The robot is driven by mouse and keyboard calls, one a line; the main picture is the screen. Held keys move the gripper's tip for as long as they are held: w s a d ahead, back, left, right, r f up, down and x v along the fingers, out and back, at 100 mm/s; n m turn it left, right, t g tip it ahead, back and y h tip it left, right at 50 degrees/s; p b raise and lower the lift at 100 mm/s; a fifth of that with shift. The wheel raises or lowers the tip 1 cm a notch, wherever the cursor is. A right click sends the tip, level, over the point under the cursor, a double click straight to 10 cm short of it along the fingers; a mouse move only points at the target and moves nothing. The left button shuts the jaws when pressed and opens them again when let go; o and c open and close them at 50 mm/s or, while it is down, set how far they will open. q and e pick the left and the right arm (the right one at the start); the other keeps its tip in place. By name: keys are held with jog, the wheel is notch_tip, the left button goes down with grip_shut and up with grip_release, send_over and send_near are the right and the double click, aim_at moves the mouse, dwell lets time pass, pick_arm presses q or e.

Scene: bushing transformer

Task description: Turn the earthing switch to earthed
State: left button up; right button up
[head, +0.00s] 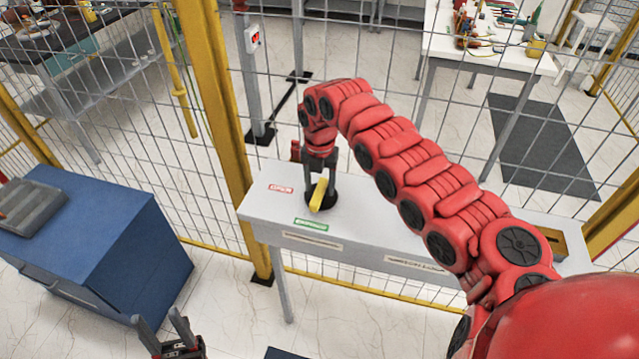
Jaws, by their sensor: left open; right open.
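The earthing switch is a yellow handle (318,199) on a dark round base on top of the grey bench (262,207). The handle's near end points down toward the green label (311,225). A red label (280,188) lies to its left. My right gripper (320,190) points down over the switch, open, with its fingers around the handle's upper part. Whether they touch it I cannot tell. My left gripper (180,328) is open and empty at the bottom left edge, away from the bench.
A yellow-framed mesh fence (214,100) stands right behind the bench. A blue cabinet (110,235) stands to the left. A yellowish block (552,241) sits at the bench's right end. My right arm covers much of the bench's right part. A white table (480,55) is beyond the fence.

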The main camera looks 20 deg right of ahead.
jog(key=shift+r, duration=0.1)
jog(key=shift+w+r, duration=0.1)
jog(key=shift+r, duration=0.15)
notch_tip(320, 180, up, 12)
jog(key=b, duration=0.2)
notch_tip(320, 180, up, 5)
jog(key=p, duration=0.5)
send_over(320, 188)
jog(key=shift+b, duration=0.3)
